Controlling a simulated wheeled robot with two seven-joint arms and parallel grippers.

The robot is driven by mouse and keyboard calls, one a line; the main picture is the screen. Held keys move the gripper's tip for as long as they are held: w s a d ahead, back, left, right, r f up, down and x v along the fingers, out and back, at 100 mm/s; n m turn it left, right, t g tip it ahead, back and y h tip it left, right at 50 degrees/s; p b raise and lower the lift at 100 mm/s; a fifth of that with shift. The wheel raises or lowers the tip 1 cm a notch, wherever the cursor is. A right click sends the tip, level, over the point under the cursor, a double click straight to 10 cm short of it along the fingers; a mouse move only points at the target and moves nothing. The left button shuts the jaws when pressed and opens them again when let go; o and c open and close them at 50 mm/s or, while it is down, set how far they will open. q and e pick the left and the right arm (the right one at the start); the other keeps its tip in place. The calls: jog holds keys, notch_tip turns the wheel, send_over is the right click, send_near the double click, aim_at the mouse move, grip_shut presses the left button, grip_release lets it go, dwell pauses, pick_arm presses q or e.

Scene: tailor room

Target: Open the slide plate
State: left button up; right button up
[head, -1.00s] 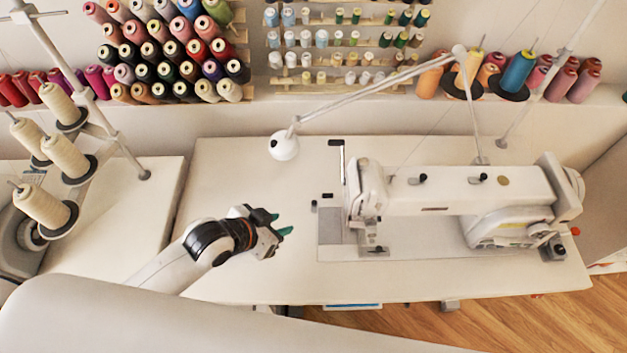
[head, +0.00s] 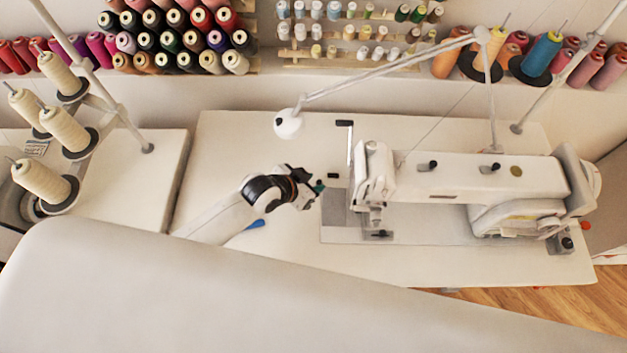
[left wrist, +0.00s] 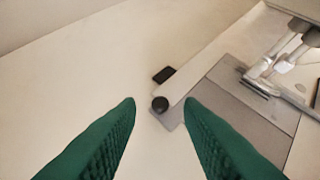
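The sewing machine (head: 480,180) stands on the white table. Its slide plate, a flat grey metal plate (head: 335,208), lies in the bed left of the needle area. It also shows in the left wrist view (left wrist: 240,112), lying flat. My left gripper (head: 319,186) is at the left end of the machine bed, next to the plate's far left corner. In the left wrist view its green fingers (left wrist: 160,103) are apart. A round black knob (left wrist: 159,104) appears between the fingertips; I cannot tell whether they touch it. My right gripper is not in view.
A black rectangular piece (left wrist: 164,74) sits just beyond the knob. Cream thread cones (head: 62,128) stand at the left. A large pale surface (head: 200,300) covers the foreground. The tabletop left of the machine is mostly clear.

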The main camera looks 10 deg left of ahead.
pick_arm(q)
jog(key=shift+w+d+f, duration=0.25)
jog(key=shift+w+f, duration=0.05)
jog(key=shift+f, duration=0.1)
grip_shut()
jog(key=shift+a, duration=0.3)
jog(key=a+p, duration=0.1)
jog(key=a, duration=0.1)
jog(key=s+a+p, duration=0.1)
jog(key=a, duration=0.2)
jog(key=shift+s+a, duration=0.1)
jog(key=shift+a, duration=0.15)
jog(key=shift+d, duration=0.1)
grip_release()
